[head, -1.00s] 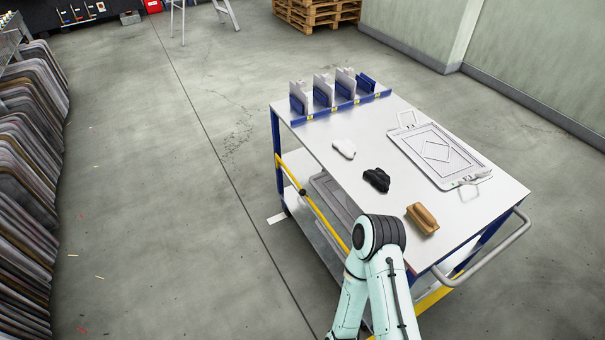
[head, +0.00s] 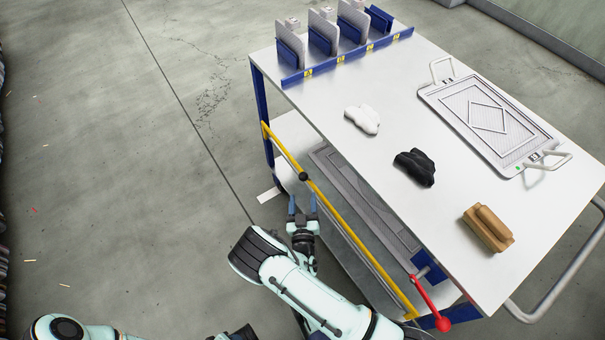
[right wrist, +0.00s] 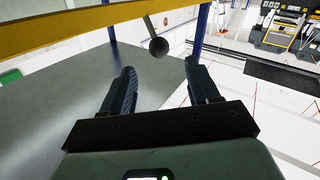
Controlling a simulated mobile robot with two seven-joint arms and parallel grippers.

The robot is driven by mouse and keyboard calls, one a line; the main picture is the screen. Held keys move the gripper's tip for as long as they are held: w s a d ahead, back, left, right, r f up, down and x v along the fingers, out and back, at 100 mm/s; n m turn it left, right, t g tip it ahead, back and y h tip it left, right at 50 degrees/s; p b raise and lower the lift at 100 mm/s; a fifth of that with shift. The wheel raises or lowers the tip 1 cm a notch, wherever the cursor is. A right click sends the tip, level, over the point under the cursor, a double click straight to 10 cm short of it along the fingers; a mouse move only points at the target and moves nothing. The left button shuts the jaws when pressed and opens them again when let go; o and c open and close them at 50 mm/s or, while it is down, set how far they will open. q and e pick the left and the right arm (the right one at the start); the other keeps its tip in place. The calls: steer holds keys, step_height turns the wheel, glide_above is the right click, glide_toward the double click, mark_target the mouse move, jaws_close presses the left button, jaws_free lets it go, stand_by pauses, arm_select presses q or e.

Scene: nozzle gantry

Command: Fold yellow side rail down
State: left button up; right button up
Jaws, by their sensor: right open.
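The yellow side rail (head: 345,229) runs along the near left side of the white-topped cart, below the tabletop, and is raised. A dark round knob (head: 303,176) sits on the rail toward its far end. My right gripper (head: 302,203) is open and empty, its fingertips just short of the knob. In the right wrist view the rail (right wrist: 90,20) crosses the top, and the knob (right wrist: 158,46) on a short stalk lies just beyond and between the open fingers (right wrist: 161,66). My left arm shows at the lower left; its dark gripper (head: 240,332) is cut off by the bottom edge.
A red-knobbed lever (head: 430,305) stands at the rail's near end.

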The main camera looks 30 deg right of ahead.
arm_select(q)
steer(key=shift+t, duration=0.5)
steer(key=w, duration=0.1)
steer(key=w+a+f+b, duration=0.1)
steer(key=w+f+b, duration=0.1)
steer(key=shift+a+f, duration=0.15)
steer(key=shift+a, duration=0.2)
arm_select(e)
steer(key=x, duration=1.1)
steer(key=shift+w+d, duration=0.2)
jaws_close()
